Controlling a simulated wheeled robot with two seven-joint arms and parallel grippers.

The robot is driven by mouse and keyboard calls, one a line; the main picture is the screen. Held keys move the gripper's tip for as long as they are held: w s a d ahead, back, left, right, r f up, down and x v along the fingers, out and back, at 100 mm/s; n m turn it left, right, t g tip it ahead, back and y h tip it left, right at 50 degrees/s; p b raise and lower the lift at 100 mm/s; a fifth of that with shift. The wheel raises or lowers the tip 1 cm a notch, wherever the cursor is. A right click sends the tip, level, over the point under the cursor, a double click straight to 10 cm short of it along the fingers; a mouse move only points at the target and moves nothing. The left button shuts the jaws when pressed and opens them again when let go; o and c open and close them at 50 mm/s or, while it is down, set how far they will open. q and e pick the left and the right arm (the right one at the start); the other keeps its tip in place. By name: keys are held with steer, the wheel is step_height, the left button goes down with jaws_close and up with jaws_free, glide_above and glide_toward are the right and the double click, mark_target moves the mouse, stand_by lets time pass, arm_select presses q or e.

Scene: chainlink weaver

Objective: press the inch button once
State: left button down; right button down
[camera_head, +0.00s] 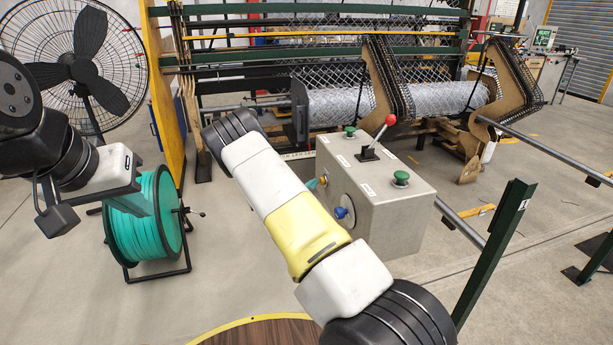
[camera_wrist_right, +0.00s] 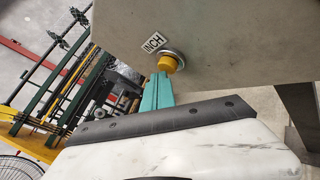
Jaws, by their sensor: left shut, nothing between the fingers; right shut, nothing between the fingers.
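The inch button (camera_wrist_right: 168,64) is a yellow cap in a metal ring, beside an INCH label (camera_wrist_right: 153,42) in the right wrist view. It sits on the grey control box (camera_head: 390,200); in the head view the button is not discernible behind my right arm. My right gripper (camera_wrist_right: 158,78) has teal fingers, shut and empty, with the tips right at the button's lower edge. I cannot tell whether they touch it. The tips also show at the box's near-left face in the head view (camera_head: 314,183). My left gripper (camera_head: 148,203) is shut and empty, in front of the teal reel.
The box carries green buttons (camera_head: 400,178), a red-knobbed lever (camera_head: 389,121) and a blue knob (camera_head: 345,214). A fan (camera_head: 85,65) and teal hose reel (camera_head: 160,235) stand left. The weaving machine (camera_head: 340,100) is behind, a green post (camera_head: 497,250) at right.

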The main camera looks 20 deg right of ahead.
steer(key=shift+a, duration=0.5)
steer(key=shift+a, duration=0.1)
steer(key=a, duration=0.5)
steer(key=shift+s, duration=0.15)
stand_by(0.5)
